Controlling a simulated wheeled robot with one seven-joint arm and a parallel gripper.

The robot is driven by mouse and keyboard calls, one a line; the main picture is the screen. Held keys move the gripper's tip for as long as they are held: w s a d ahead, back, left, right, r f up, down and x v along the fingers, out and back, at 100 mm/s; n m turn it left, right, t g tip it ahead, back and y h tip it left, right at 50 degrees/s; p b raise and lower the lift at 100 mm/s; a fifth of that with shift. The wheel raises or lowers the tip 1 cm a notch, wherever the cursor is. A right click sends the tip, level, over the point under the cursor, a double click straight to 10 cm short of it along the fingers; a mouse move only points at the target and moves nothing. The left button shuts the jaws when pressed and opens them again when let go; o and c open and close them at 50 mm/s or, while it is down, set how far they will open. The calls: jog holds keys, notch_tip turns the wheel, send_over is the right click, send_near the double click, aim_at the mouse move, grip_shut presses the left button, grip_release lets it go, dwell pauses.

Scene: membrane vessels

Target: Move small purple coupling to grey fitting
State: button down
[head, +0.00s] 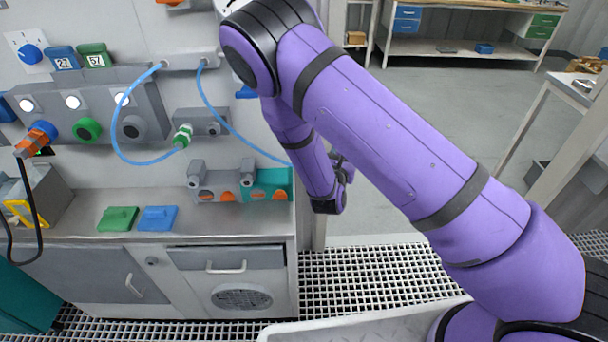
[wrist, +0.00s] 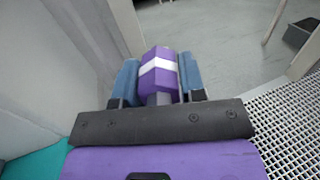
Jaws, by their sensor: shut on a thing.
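The small purple coupling (wrist: 158,84), with a white band around it, sits between the two blue fingers of my gripper (wrist: 159,70) in the wrist view. My gripper is shut on it. In the head view my gripper is mostly hidden behind my own wrist, to the right of the bench end, and the coupling cannot be made out. A grey fitting (head: 133,127) with a dark round port is on the grey wall housing, right of a green-ringed fitting (head: 87,130). My gripper is well to the right of it and apart from it.
A blue hose (head: 122,130) loops in front of the grey fitting to a green coupling (head: 182,137). An orange coupling (head: 34,140) is at the left fitting. A grey and teal rack (head: 270,182) stands on the bench (head: 225,222).

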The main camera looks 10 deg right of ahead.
jog(key=w+d+r+m+h, duration=0.1)
jog(key=w+d, duration=0.1)
jog(key=d, duration=0.9)
jog(key=shift+w+d+g, duration=0.15)
jog(key=shift+g, duration=0.15)
